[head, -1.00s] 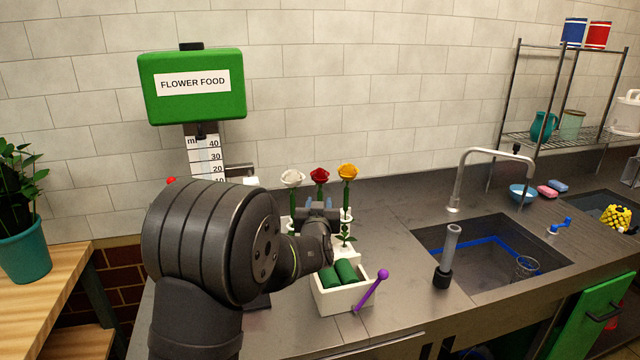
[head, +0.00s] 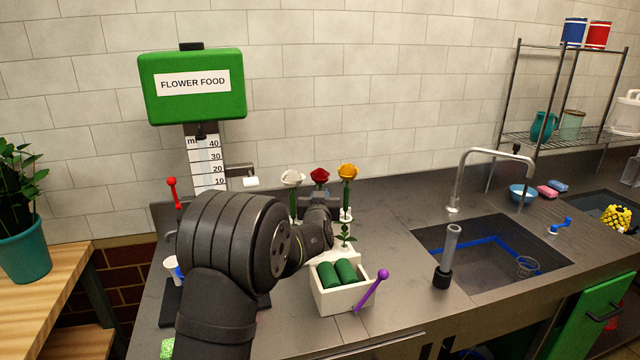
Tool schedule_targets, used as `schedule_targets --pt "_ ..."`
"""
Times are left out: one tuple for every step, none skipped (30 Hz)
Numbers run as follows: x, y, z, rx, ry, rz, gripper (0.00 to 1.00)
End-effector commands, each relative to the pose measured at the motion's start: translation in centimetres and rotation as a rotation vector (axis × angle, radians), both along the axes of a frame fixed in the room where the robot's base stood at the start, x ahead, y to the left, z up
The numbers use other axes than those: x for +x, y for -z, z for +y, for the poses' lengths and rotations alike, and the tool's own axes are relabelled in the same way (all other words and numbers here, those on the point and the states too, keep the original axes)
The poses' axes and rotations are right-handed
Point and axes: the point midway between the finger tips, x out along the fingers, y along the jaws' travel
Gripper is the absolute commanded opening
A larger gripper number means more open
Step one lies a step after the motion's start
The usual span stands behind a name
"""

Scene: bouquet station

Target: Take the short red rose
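A red rose (head: 319,174) stands between a white rose (head: 293,179) on its left and a yellow rose (head: 347,172) on its right, in the head view. All three blooms are near the same height, toward the back of the counter. My gripper (head: 319,198) is just below the red bloom, at about its stem. My own wrist hides most of the gripper, the red rose's stem and much of the holder, so I cannot tell whether the fingers are open or shut.
A white box (head: 343,295) with green rolls and a purple stick (head: 371,289) stand in front. The green flower food dispenser (head: 192,86) with a red lever (head: 173,192) is at left. A grey tube (head: 449,250) stands by the sink (head: 490,255).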

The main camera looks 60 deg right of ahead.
Motion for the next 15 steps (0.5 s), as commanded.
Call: schedule_targets --pt "0.0 -0.01 0.01 0.0 0.0 0.0 0.11" --pt "0.0 -0.01 0.01 0.0 0.0 0.0 0.05" --pt "0.0 -0.01 0.01 0.0 0.0 0.0 0.01" --pt "0.0 -0.02 0.01 0.0 0.0 0.0 0.01" --pt "0.0 -0.02 0.01 0.0 0.0 0.0 0.01" --pt "0.0 -0.04 0.01 -0.001 0.0 0.0 0.0" --pt "-0.01 -0.04 0.02 -0.001 0.0 0.0 0.0" --pt "-0.01 -0.04 0.02 -0.001 0.0 0.0 0.0" --pt "-0.01 -0.04 0.02 -0.001 0.0 0.0 0.0" --pt "-0.01 -0.04 0.02 -0.001 0.0 0.0 0.0" --pt "-0.01 -0.06 0.02 -0.001 0.0 0.0 0.0" --pt "-0.01 -0.11 0.02 -0.001 0.0 0.0 0.0" --pt "-0.01 -0.18 0.02 -0.001 0.0 0.0 0.0" --pt "-0.01 -0.28 0.02 -0.001 0.0 0.0 0.0" --pt "-0.01 -0.48 0.02 -0.002 0.0 0.0 0.0"
